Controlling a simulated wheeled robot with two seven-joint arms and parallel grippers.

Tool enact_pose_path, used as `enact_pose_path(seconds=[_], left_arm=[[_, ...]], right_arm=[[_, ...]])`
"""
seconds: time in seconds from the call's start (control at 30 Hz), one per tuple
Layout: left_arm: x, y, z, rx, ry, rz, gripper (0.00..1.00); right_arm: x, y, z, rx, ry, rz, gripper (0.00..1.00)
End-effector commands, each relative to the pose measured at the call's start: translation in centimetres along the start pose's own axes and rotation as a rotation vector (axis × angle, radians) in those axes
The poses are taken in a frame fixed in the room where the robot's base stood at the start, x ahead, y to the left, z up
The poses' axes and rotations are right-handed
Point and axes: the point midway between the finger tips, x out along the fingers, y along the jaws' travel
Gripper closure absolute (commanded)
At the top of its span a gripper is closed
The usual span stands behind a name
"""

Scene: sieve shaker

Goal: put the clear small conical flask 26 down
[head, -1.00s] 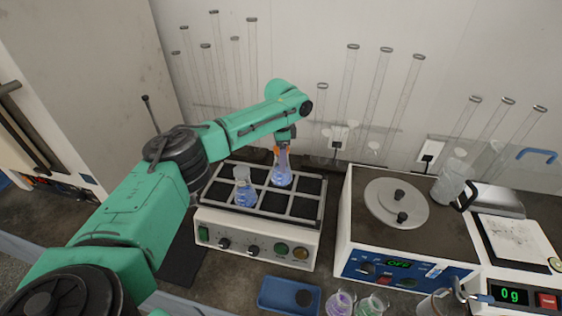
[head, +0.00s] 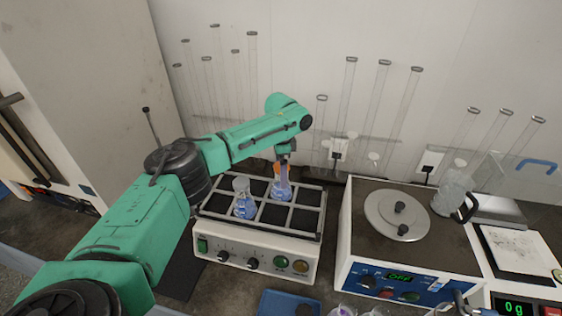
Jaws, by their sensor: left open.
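A clear conical flask with blue liquid (head: 281,189) stands in a back compartment of the shaker rack (head: 312,210). A second clear flask with blue liquid (head: 244,207) stands upright in a front-left compartment. I cannot read which one is number 26. My left gripper (head: 284,168) points down at the neck of the back flask, with its jaws open around or right beside the neck. The jaws partly hide the flask's top. My right gripper is not in view.
The other rack compartments look empty. A white machine with a round lid (head: 397,214) stands to the right, with a balance (head: 518,250) beyond it. A blue tray (head: 283,303) lies in front. Tall glass tubes stand along the back wall.

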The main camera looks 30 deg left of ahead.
Motion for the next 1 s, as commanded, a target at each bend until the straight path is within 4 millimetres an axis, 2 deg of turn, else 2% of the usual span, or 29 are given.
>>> enact_pose_path(seconds=[0.1, 0.3, 0.4, 0.53, 1.0], left_arm=[[-2.9, -0.1, -0.1, 0.0, 0.006, -0.004, 0.1], [-8.1, -0.1, -0.1, -0.001, 0.003, -0.003, 0.1], [-9.6, 0.0, -0.1, 0.001, 0.002, -0.002, 0.1], [-10.2, 0.0, 0.0, 0.0, 0.0, 0.001, 0.1], [-10.1, 0.0, 0.0, 0.0, 0.0, 0.0, 0.1]], right_arm=[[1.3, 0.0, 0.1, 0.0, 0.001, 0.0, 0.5], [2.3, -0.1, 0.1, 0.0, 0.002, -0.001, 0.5], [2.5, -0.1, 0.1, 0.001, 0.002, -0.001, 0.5], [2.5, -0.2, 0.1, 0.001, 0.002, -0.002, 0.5], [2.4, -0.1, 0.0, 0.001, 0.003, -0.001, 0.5]])
